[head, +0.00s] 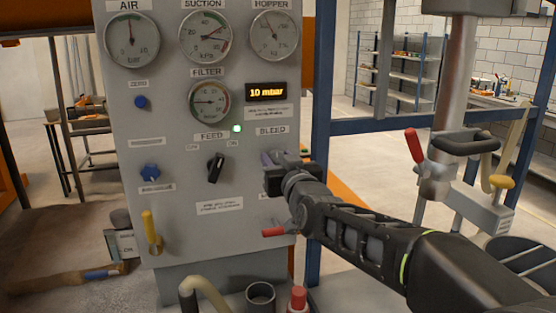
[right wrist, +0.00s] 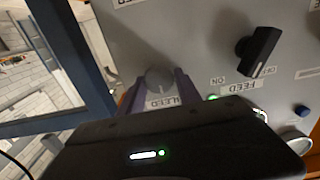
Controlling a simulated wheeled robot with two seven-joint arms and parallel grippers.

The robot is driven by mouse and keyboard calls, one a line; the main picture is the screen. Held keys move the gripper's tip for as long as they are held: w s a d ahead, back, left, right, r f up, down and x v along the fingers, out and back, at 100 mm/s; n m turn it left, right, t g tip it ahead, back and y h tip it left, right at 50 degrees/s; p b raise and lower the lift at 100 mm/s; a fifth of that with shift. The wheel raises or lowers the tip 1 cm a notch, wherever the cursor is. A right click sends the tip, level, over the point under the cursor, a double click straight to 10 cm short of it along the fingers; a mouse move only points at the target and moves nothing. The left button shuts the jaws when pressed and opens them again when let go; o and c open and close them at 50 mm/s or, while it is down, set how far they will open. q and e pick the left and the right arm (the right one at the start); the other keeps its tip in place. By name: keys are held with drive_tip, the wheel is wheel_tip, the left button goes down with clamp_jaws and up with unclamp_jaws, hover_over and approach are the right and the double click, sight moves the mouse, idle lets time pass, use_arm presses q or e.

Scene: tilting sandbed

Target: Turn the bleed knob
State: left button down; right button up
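The bleed knob is a round grey knob (right wrist: 160,78) beside the BLEED label in the right wrist view. In the head view my right gripper (head: 272,160) is at the panel just below the BLEED label (head: 271,130) and hides most of the knob. In the right wrist view the two purple fingers (right wrist: 160,88) stand on either side of the knob, with what look like narrow gaps; firm contact cannot be made out. My left gripper is in neither view.
The grey panel (head: 180,100) carries several gauges, a display (head: 266,92) reading 10 mbar, and a black FEED knob (head: 216,167) left of the gripper. A blue post (head: 322,100) stands right of the panel.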

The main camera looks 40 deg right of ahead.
clamp_jaws()
idle(0.3)
